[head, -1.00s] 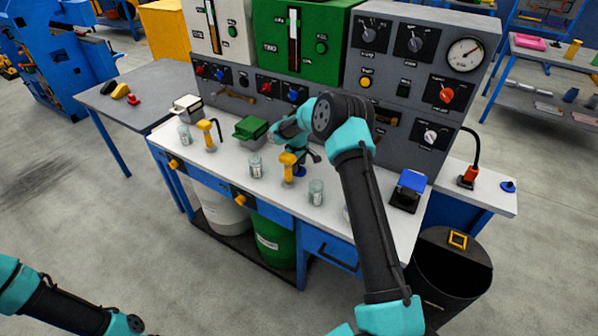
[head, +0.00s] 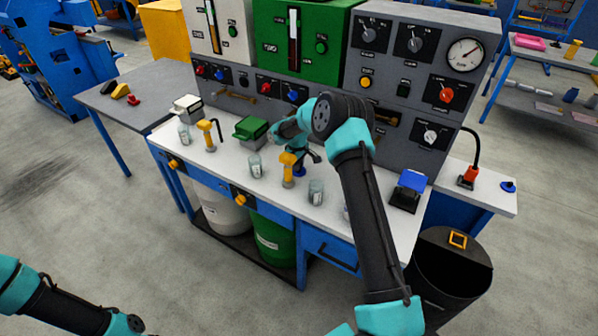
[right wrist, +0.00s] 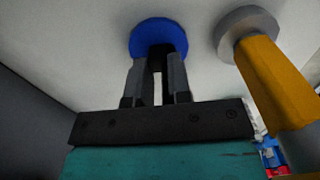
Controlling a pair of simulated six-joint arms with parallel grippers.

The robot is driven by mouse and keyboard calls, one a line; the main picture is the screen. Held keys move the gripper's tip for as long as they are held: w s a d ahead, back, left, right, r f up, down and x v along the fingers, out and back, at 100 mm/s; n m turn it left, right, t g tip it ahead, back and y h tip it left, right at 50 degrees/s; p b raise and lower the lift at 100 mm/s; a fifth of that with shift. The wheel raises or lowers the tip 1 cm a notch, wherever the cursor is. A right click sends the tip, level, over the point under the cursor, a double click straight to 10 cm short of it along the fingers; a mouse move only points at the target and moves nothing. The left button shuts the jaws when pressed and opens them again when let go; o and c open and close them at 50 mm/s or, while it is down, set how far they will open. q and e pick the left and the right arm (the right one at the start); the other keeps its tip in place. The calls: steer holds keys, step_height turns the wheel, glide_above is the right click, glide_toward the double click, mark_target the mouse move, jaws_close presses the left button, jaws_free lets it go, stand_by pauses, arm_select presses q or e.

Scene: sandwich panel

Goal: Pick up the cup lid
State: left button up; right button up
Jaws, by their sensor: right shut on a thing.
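The cup lid (right wrist: 158,30) is a round blue disc, seen in the right wrist view against the white bench top. It also shows in the head view as a small blue patch (head: 299,172) beside the yellow dispenser. My right gripper (right wrist: 160,62) is shut on the lid, its two dark fingers close together at the lid's near side. In the head view my right gripper (head: 306,158) is partly hidden by its own arm. I cannot tell whether the lid is clear of the bench. Only part of my left arm shows at the lower left; its gripper is out of view.
A yellow dispenser (right wrist: 272,80) on a grey base stands close to the right gripper. Clear cups (head: 255,166) (head: 316,192) stand on the white bench. A green-lidded box (head: 250,129) sits behind, and a blue-topped black box (head: 408,188) is at right.

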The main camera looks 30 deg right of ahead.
steer(key=shift+r, duration=0.1)
jaws_close()
step_height(320, 180, up, 10)
stand_by(0.3)
stand_by(0.4)
